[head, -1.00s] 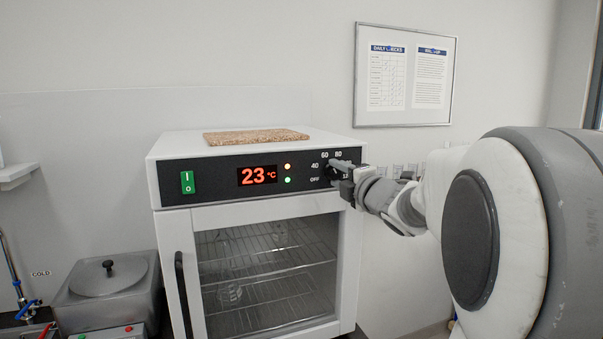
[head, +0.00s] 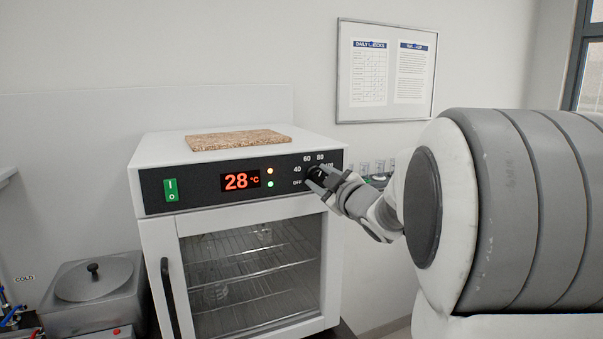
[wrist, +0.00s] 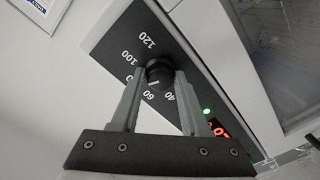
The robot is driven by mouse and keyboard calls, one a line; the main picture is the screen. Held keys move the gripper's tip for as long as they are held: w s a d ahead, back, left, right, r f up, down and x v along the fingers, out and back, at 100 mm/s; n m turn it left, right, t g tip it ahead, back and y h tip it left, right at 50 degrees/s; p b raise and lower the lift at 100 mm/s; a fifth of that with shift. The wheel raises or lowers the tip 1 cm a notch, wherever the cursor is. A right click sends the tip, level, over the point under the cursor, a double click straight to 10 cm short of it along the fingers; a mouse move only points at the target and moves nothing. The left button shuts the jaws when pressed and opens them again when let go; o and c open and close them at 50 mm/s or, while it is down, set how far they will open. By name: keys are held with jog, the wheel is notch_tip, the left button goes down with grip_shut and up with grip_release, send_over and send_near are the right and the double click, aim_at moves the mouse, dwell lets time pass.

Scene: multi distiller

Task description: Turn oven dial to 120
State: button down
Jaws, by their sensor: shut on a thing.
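The white oven (head: 157,235) has a black control panel with a red display (head: 240,181) reading 28 °C. The black dial (head: 314,173) is at the panel's right end, partly covered by my gripper (head: 319,181). In the wrist view, the dial (wrist: 158,72) sits between the two fingertips of my gripper (wrist: 160,76), which is shut on it. The 120, 100, 60 and 40 marks show around the dial in the wrist view; the 80 mark is mostly hidden by a finger.
A green switch (head: 171,189) is at the panel's left end. A cork-like board (head: 238,139) lies on the oven. The glass door (head: 252,272) with its black handle (head: 170,300) is shut. A lidded grey bath (head: 92,292) stands at left; small glassware (head: 372,167) is behind my wrist.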

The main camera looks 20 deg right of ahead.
jog(key=m, duration=0.1)
jog(key=m+p, duration=0.1)
jog(key=m, duration=0.1)
jog(key=m+p, duration=0.1)
jog(key=shift+r+m, duration=0.25)
jog(key=shift+m, duration=0.05)
jog(key=m+p, duration=0.2)
jog(key=m, duration=0.2)
jog(key=shift+m, duration=0.3)
jog(key=m+p, duration=0.2)
jog(key=m, duration=0.2)
jog(key=shift+m, duration=0.3)
jog(key=shift+m+p, duration=1)
jog(key=shift+m, duration=0.8)
jog(key=shift+f, duration=0.1)
jog(key=shift+c, duration=2.2)
grip_release()
jog(key=shift+w, duration=0.1)
jog(key=shift+f, duration=0.1)
